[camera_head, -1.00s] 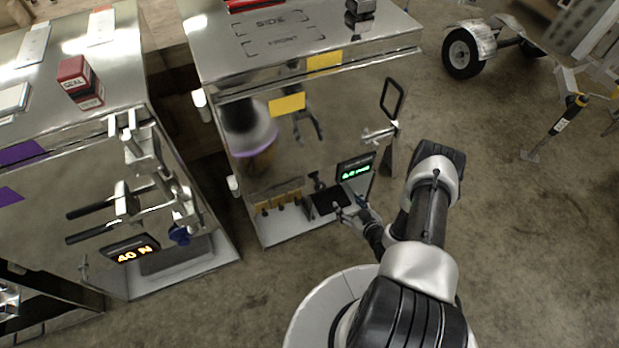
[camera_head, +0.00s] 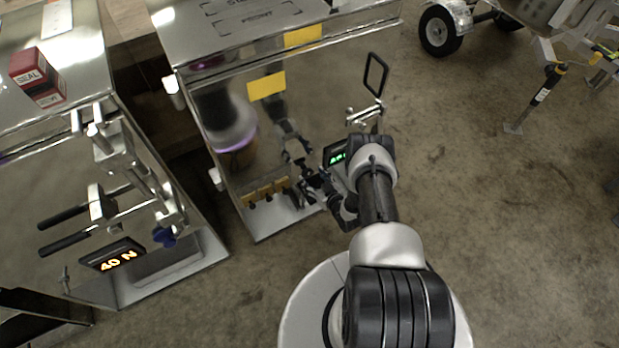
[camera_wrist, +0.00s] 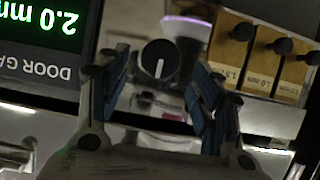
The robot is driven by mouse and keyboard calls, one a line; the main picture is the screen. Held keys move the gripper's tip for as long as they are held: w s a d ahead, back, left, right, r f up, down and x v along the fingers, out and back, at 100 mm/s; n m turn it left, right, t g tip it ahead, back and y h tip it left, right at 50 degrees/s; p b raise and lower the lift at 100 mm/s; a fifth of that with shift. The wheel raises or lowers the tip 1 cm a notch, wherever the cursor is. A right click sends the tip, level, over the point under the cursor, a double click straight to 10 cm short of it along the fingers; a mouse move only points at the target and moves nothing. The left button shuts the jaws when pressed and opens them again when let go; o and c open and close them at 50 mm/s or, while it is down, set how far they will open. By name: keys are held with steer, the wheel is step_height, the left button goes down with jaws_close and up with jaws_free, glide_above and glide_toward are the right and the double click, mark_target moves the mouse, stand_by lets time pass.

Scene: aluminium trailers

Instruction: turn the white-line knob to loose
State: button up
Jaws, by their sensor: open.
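In the wrist view a round dark knob (camera_wrist: 159,60) with a white line faces me. The line runs nearly straight up and down in the picture. My gripper (camera_wrist: 158,92) is open, with one blue-padded finger to the left of the knob and one to the right. The knob shows in the gap between the fingers, with nothing gripped; I cannot tell whether either finger touches it. In the head view my gripper (camera_head: 306,186) is close to the front of the middle metal cabinet (camera_head: 215,185), and the knob cannot be made out there.
A green-lit door gap display (camera_wrist: 45,30) reads 2.0 mm left of the knob. Yellow labelled gauge blocks (camera_wrist: 262,60) with dark knobs stand to the right. A square black-framed loop (camera_head: 376,74) sticks up beside the cabinet. Another cabinet with a 40 N display (camera_head: 113,256) stands left.

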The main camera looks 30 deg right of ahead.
mark_target(309, 174)
steer(key=shift+b+x, duration=0.5)
steer(key=shift+x, duration=1.3)
steer(key=shift+c, duration=0.5)
steer(key=c, duration=0.9)
